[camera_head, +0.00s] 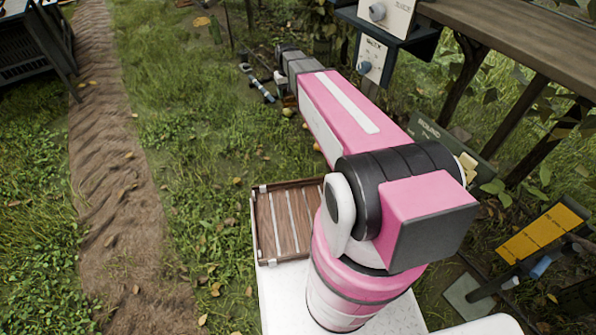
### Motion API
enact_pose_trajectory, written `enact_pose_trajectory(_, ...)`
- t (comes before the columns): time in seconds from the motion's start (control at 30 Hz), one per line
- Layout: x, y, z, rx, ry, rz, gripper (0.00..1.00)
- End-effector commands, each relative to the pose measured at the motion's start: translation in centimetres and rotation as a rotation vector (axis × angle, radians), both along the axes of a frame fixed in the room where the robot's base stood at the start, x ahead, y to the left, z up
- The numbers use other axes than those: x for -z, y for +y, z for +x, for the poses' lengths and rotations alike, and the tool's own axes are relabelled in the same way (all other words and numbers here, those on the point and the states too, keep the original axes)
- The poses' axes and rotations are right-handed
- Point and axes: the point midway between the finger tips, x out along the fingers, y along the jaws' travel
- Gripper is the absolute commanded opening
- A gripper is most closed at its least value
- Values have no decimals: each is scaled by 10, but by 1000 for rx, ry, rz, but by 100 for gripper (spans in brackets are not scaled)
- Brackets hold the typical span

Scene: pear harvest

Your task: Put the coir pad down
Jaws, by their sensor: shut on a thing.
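My arm reaches away from me to the upper middle of the head view, and its dark wrist ends low over the grass. My gripper (262,86) shows small at that far end, with slim dark, white and blue parts. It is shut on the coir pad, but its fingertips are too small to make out. The pad itself cannot be told apart clearly; my wrist and forearm hide much of that spot.
A slatted wooden tray (258,224) sits on my white base, partly behind my arm. A wooden table (520,42) with dark legs stands at the right. A yellow sign (541,233) stands at the lower right. Open grass and a dirt track (112,170) lie to the left.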

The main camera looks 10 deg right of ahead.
Motion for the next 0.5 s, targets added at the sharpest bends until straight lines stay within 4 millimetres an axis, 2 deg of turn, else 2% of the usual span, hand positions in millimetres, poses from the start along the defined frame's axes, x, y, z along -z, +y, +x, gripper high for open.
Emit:
enact_pose_trajectory(0.03,17,3,5,-8,4,-1,36)
enact_pose_trajectory(0.5,157,27,18,-87,4,-1,36)
